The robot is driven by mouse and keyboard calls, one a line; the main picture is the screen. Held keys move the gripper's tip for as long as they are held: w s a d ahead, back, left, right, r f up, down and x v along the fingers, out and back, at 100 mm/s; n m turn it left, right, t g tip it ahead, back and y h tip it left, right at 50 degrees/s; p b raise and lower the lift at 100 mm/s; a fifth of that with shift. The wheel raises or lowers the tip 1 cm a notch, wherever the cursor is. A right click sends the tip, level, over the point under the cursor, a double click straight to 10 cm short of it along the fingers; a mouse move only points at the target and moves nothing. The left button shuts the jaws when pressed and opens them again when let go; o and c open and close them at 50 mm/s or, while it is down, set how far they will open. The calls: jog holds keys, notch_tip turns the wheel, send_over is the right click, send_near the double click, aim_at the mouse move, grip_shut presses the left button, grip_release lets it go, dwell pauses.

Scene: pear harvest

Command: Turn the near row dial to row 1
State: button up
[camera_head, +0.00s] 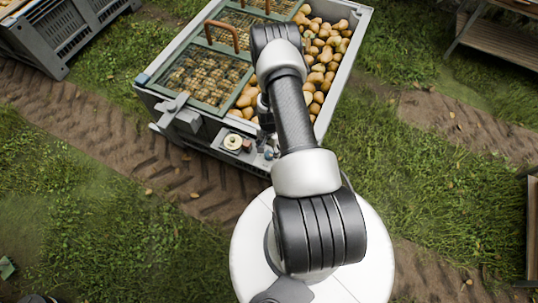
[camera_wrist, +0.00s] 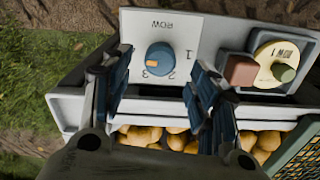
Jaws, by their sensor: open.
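A round blue dial (camera_wrist: 160,59) sits on a pale plate (camera_wrist: 206,32) marked ROW, with 1, 2 and 3 printed around it. The lettering appears upside down in the wrist view. A small light mark on the dial lies towards the 3. My gripper (camera_wrist: 157,66) is open, with one finger left of the dial and one right of it. I cannot tell whether either finger touches it. In the head view the dial (camera_head: 270,152) shows small at the crate's near end, and my arm hides most of the gripper.
Beside the dial are a red-brown block (camera_wrist: 239,71) and a cream disc (camera_wrist: 268,52) with a green knob (camera_wrist: 284,73). The grey crate (camera_head: 338,82) holds pears and green-framed grids (camera_head: 213,46). Another grey crate (camera_head: 55,42) stands upper left. Grass and a dirt track surround them.

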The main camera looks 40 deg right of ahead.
jog(key=shift+f+b, duration=0.5)
jog(key=shift+f, duration=1.85)
jog(key=c, duration=1.1)
